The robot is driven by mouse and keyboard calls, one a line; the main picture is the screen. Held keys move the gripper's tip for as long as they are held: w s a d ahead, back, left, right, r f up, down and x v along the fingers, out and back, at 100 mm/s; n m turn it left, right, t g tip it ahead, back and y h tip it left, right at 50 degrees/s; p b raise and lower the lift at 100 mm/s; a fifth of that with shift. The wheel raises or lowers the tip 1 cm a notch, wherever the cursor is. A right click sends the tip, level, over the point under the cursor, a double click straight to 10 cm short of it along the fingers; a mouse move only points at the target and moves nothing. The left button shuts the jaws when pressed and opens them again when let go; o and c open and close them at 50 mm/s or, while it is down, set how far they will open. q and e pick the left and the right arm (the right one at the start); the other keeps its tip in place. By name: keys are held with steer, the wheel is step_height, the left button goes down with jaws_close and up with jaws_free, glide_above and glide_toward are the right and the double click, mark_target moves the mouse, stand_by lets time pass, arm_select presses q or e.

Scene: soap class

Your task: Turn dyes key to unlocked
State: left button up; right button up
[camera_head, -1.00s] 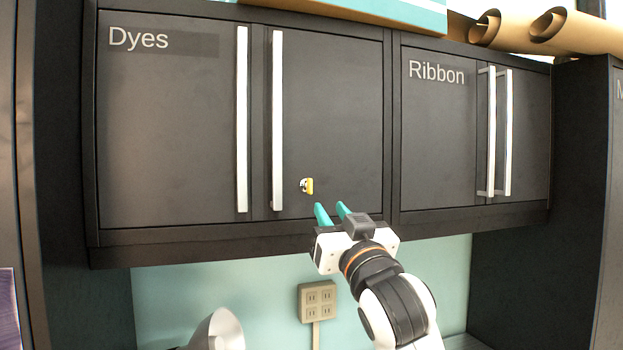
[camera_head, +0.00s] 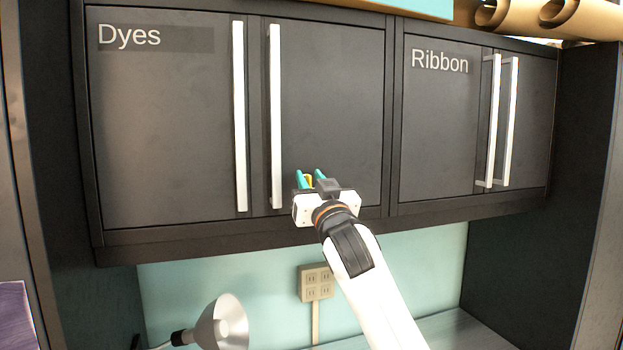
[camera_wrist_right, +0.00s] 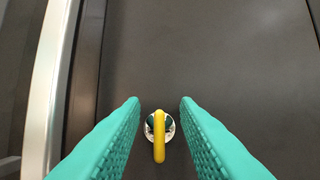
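The Dyes cabinet (camera_head: 165,130) is dark with two doors and white vertical handles. Its yellow key (camera_head: 309,181) shows in the head view between my right fingertips, partly hidden by the gripper. In the right wrist view the key (camera_wrist_right: 159,137) stands upright in a round silver lock (camera_wrist_right: 150,124) on the dark door. My right gripper (camera_head: 311,177) is open, with one teal finger on each side of the key and a gap on both sides. The right fingertips also show in the wrist view (camera_wrist_right: 160,101). My left gripper is not in view.
The right Dyes door's handle (camera_head: 276,115) is just left of my right gripper. The Ribbon cabinet (camera_head: 440,130) is to the right. Below are a wall outlet (camera_head: 316,283) and a lamp (camera_head: 222,325). Paper rolls (camera_head: 540,15) lie on top.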

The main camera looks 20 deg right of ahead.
jaws_close()
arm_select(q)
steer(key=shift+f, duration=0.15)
